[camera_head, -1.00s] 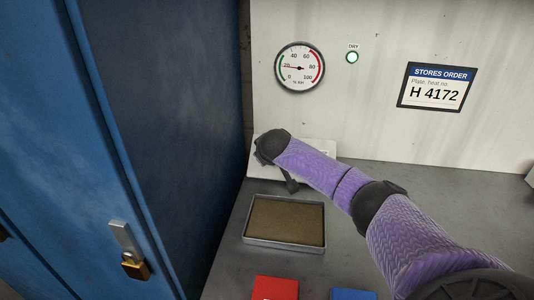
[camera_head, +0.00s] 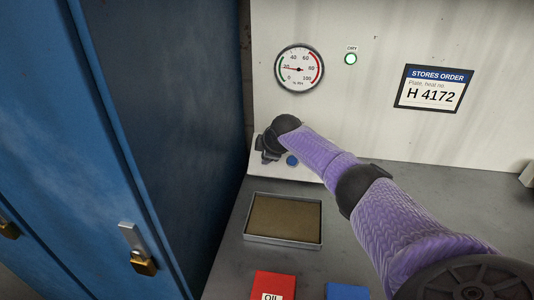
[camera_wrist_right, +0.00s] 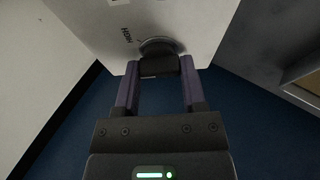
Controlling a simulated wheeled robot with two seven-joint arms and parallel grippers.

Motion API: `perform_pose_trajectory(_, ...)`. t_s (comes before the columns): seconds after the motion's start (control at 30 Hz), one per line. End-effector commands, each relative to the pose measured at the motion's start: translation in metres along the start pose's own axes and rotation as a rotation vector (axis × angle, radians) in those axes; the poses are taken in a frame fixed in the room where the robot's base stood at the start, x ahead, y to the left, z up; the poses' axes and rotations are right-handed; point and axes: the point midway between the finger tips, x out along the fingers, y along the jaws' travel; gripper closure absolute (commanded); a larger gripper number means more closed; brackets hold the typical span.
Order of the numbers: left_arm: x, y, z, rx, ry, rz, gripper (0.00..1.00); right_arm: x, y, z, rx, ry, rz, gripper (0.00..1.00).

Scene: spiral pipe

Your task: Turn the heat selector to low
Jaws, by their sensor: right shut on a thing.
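The heat selector is a dark round knob (camera_wrist_right: 158,64) on a white panel (camera_wrist_right: 195,25), seen in the right wrist view. A label that looks like "HIGH" is printed beside it; the knob's pointer direction is hard to make out. My right gripper (camera_wrist_right: 160,72) is shut on the knob, one purple finger on each side. In the head view my right gripper (camera_head: 268,150) is at the white sloped panel (camera_head: 308,173) against the back wall, and it hides the knob. My left gripper is not in view.
A shallow tray (camera_head: 284,241) lies in front. A red block (camera_head: 273,286) and a blue block (camera_head: 348,291) are at the near edge. A blue locker (camera_head: 165,120) stands left. A gauge (camera_head: 299,68) hangs above.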

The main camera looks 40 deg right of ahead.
Motion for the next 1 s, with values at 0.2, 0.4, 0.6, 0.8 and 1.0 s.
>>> perform_pose_trajectory(0.2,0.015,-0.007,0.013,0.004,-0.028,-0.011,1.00,0.003,-0.002,0.001,-0.191,0.000,-0.067,1.00)
perform_pose_trajectory(0.4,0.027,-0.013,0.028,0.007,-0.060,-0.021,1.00,0.004,-0.002,0.000,-0.365,0.000,-0.127,1.00)
perform_pose_trajectory(0.6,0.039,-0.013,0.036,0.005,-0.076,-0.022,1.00,0.003,-0.002,0.000,-0.514,0.000,-0.178,1.00)
perform_pose_trajectory(0.8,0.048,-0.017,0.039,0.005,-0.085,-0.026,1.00,0.003,-0.001,0.000,-0.626,-0.001,-0.216,1.00)
perform_pose_trajectory(1.0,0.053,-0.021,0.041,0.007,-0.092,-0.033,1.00,0.002,-0.001,0.000,-0.695,-0.002,-0.239,1.00)
